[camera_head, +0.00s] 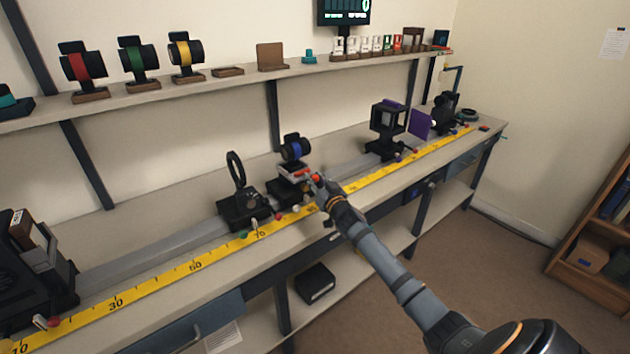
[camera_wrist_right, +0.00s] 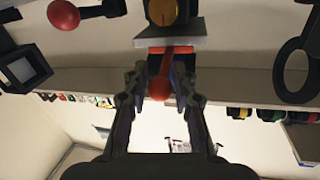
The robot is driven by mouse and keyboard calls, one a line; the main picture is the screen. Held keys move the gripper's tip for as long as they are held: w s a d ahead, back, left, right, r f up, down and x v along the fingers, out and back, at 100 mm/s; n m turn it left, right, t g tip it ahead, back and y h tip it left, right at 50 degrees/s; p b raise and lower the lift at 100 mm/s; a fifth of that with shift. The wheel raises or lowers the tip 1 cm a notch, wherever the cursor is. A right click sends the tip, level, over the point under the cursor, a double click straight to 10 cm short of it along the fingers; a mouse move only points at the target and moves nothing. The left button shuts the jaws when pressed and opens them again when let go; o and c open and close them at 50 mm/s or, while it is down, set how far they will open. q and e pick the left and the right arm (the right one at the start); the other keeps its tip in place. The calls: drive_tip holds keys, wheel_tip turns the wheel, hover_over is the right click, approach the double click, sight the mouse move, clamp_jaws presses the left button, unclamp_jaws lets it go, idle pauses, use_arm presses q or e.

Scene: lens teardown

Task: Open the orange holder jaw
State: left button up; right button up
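The holder (camera_head: 290,187) with a red-orange jaw part (camera_head: 298,173) stands on the bench rail. A black lens with a blue band (camera_head: 295,148) sits on top of it. My right gripper (camera_head: 322,187) is at the holder's front right side. In the right wrist view, an orange-red lever (camera_wrist_right: 167,50) ends in a red ball knob (camera_wrist_right: 160,88) below a grey plate (camera_wrist_right: 170,42). My right gripper's two fingers (camera_wrist_right: 161,78) stand apart, one on each side of the knob; I see no clear contact. My left gripper is not in view.
A black mount with an upright ring (camera_head: 237,185) stands just left of the holder. A yellow ruler (camera_head: 195,266) runs along the bench front. A black cage mount (camera_head: 388,130) and purple plate (camera_head: 420,124) stand farther right. The shelf behind holds several lenses.

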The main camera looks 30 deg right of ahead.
drive_tip(key=shift+o, duration=1.4)
drive_tip(key=shift+s+r, duration=0.1)
drive_tip(key=shift+s, duration=0.1)
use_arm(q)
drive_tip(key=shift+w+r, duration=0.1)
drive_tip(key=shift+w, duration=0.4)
use_arm(e)
drive_tip(key=s+a, duration=0.2)
drive_tip(key=s, duration=0.9)
drive_tip(key=shift+s, duration=0.4)
drive_tip(key=shift+d, duration=0.1)
